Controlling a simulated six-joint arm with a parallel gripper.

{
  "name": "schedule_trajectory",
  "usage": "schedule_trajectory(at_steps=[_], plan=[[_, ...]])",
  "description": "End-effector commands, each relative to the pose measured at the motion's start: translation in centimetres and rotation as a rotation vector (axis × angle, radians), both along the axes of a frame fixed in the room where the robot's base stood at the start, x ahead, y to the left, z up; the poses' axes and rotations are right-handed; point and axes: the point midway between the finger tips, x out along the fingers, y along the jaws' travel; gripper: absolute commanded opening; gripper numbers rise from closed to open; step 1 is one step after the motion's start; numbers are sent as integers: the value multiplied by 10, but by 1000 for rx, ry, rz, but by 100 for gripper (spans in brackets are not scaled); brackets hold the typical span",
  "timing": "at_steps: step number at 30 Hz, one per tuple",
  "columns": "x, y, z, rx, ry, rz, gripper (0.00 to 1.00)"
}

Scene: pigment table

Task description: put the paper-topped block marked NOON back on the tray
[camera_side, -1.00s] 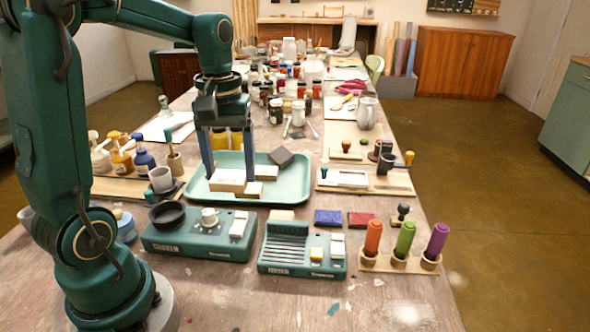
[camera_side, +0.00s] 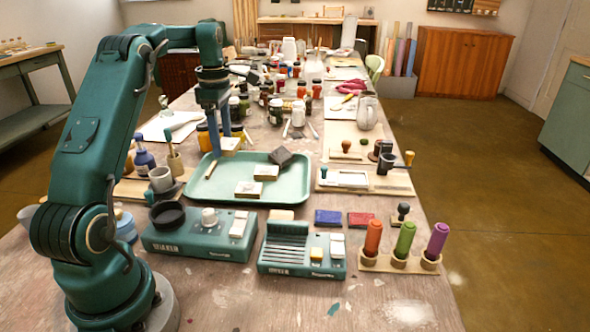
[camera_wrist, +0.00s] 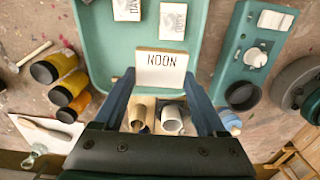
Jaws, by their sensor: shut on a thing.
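The NOON block (camera_wrist: 161,70) has a white paper top with dark letters and tan wooden edges. It is held between the two fingers of my gripper (camera_wrist: 158,84), which is shut on it. In the side view, my gripper (camera_side: 227,147) holds the block (camera_side: 230,144) in the air by the back left part of the green tray (camera_side: 215,192). The tray also fills the upper middle of the wrist view (camera_wrist: 100,50). Two other paper-topped blocks lie on the tray: one (camera_side: 266,172) farther back, one (camera_side: 249,189) nearer the front.
A dark block (camera_side: 281,157) leans at the tray's back edge, and a thin wooden piece (camera_side: 210,170) lies at its left. Yellow jars (camera_side: 205,138) stand close behind my gripper. A grey cup (camera_side: 161,179) stands left of the tray. The tray's front right is bare.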

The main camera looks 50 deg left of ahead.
Motion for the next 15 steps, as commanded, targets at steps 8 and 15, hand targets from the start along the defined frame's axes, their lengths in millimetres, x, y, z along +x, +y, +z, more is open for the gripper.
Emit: schedule_trajectory(at_steps=[8, 15], plan=[[-11, 18, -31, -2, 2, 57, 12], [-12, 19, -62, -1, 1, 57, 12]])
